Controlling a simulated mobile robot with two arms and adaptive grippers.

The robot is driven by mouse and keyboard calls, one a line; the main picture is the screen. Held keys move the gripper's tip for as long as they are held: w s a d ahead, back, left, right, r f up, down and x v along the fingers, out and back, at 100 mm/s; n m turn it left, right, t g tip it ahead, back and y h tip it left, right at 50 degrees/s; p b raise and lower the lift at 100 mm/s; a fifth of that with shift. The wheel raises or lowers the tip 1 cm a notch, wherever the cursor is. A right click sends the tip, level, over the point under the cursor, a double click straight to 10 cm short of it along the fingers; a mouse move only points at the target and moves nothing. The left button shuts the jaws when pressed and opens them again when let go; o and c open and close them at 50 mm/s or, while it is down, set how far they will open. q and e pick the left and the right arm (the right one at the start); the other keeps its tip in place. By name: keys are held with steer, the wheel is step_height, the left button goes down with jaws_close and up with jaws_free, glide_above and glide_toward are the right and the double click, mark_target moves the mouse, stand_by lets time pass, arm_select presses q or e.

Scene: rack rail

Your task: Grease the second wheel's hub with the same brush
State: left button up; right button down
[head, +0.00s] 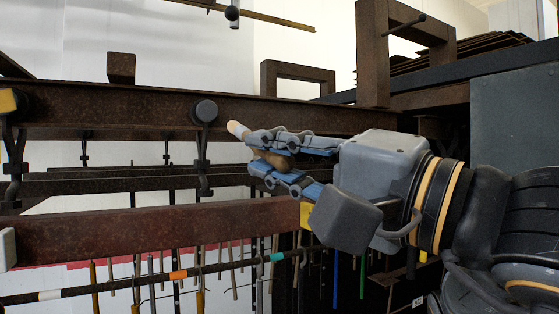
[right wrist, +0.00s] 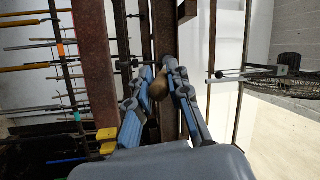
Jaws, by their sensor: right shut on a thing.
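My right gripper (head: 252,153) is shut on the brush (head: 268,156), a tan wooden-looking piece between its blue-grey fingers. The brush's pale rounded end (head: 237,130) points up and left, close to the right side of a dark round wheel (head: 204,111) on the rusty rail. I cannot tell whether it touches the wheel. A second wheel unit (head: 9,104) with a yellowish face sits at the far left edge, partly cut off. In the right wrist view the brush (right wrist: 158,88) shows between the fingers (right wrist: 161,75). My left gripper is not in view.
The rusty upper rail (head: 150,104) runs across behind the gripper. A lower reddish beam (head: 150,232) crosses in front, with a yellow block (head: 306,214) near its right end. Several thin rods hang below. A rusty frame (head: 405,50) stands above at right.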

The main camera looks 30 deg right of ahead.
mark_target(241, 126)
steer(key=shift+w+r, duration=0.25)
steer(key=shift+w, duration=0.15)
steer(key=w+r, duration=0.1)
steer(key=w, duration=0.2)
steer(key=w+r+p, duration=0.1)
steer(key=w, duration=0.3)
steer(key=w+r+p, duration=0.1)
steer(key=w, duration=0.3)
steer(key=shift+a, duration=0.15)
steer(key=shift+w, duration=0.1)
steer(key=shift+r, duration=0.1)
steer(key=shift+d+r, duration=0.2)
steer(key=shift+d, duration=0.25)
steer(key=shift+w+a, duration=0.1)
steer(key=shift+w, duration=0.85)
stand_by(0.3)
